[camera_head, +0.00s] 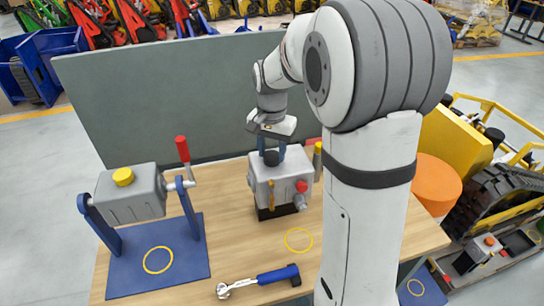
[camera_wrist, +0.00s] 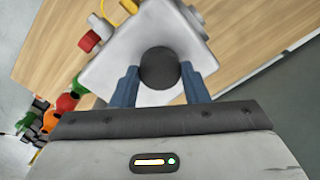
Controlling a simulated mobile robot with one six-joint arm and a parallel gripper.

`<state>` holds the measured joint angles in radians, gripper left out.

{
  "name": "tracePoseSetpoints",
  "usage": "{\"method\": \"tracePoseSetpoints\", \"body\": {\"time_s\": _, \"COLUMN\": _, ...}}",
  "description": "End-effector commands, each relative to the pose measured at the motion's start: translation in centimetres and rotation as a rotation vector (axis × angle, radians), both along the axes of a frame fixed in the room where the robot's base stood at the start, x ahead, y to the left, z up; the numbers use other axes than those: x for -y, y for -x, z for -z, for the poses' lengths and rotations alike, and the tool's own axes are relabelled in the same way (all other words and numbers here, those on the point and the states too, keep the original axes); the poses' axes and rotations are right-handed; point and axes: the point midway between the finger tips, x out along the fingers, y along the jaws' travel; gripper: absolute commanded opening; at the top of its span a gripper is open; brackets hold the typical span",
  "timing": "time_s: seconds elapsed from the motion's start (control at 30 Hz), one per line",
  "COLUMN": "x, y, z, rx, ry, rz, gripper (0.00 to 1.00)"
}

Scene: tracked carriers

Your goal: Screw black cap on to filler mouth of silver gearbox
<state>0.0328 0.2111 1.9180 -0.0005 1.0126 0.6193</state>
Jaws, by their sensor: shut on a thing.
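The silver gearbox (camera_head: 283,184) stands upright on the wooden table, on a dark base. The black cap (camera_head: 271,158) is at the top of this gearbox, under my gripper (camera_head: 271,150). In the wrist view the round black cap (camera_wrist: 160,68) sits between the two blue fingers of my gripper (camera_wrist: 160,80), which is shut on it. The cap overlaps the gearbox's top (camera_wrist: 130,50). The filler mouth is hidden under the cap, so I cannot tell how far the cap is seated.
A second grey gearbox with a yellow cap (camera_head: 123,176) hangs in a blue cradle (camera_head: 158,262) at left. A blue-handled wrench (camera_head: 262,281) lies at the front. A red-knobbed lever (camera_head: 183,150) rises beside the cradle. A grey-green panel (camera_head: 170,95) stands behind the table.

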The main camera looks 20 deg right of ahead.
Motion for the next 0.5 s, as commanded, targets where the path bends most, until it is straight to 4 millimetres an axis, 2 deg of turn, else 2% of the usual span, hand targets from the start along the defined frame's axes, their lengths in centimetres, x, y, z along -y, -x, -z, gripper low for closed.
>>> {"method": "tracePoseSetpoints", "body": {"time_s": 0.23, "x": -0.05, "y": 0.04, "z": -0.02, "rx": -0.002, "ry": -0.001, "rz": 0.282, "gripper": 0.21}}
{"method": "tracePoseSetpoints", "body": {"time_s": 0.5, "x": -0.06, "y": 0.03, "z": -0.02, "rx": -0.002, "ry": -0.001, "rz": 0.329, "gripper": 0.21}}
